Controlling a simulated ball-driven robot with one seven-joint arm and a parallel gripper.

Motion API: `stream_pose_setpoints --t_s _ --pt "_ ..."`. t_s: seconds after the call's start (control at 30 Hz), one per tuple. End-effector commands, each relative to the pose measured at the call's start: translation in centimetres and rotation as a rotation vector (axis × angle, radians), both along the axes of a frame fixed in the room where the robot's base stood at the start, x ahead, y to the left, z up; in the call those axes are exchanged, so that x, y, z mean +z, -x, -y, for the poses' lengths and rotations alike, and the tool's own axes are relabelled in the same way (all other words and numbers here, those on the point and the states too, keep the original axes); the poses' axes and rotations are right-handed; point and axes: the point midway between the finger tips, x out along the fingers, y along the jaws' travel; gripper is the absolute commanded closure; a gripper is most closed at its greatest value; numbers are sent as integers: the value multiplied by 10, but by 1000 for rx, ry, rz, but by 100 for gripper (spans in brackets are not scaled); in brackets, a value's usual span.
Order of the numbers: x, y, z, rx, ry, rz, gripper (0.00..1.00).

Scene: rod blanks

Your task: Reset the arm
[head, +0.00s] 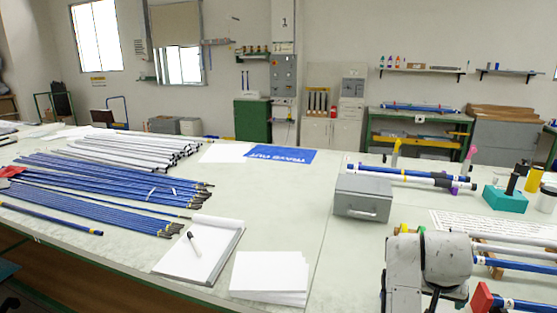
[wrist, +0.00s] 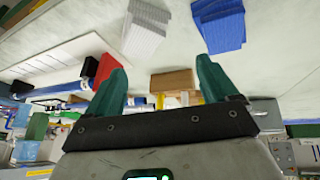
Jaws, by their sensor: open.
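My gripper (wrist: 162,82) shows in the wrist view with its two green fingers wide apart and nothing between them. Behind its fingertips are a light bench surface and a brown block (wrist: 172,80). A part of my arm (head: 432,262) stands at the lower right of the head view, over the bench. The fingers cannot be made out in the head view.
Blue rods (head: 95,192) and white rods (head: 130,150) lie on the left of the bench (head: 330,215). A grey metal box (head: 362,196), a notepad (head: 200,255) and paper sheets (head: 268,273) lie mid-bench. A teal block (head: 505,199) and racked rods stand right.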

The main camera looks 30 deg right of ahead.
Motion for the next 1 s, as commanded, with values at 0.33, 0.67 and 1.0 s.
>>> stream_pose_setpoints --t_s 0.33,0.67,1.0 --pt "-66 -14 -135 603 46 -12 14" --pt "-117 36 -298 1076 -144 46 14" --pt "-149 125 -284 1014 -296 -235 14"
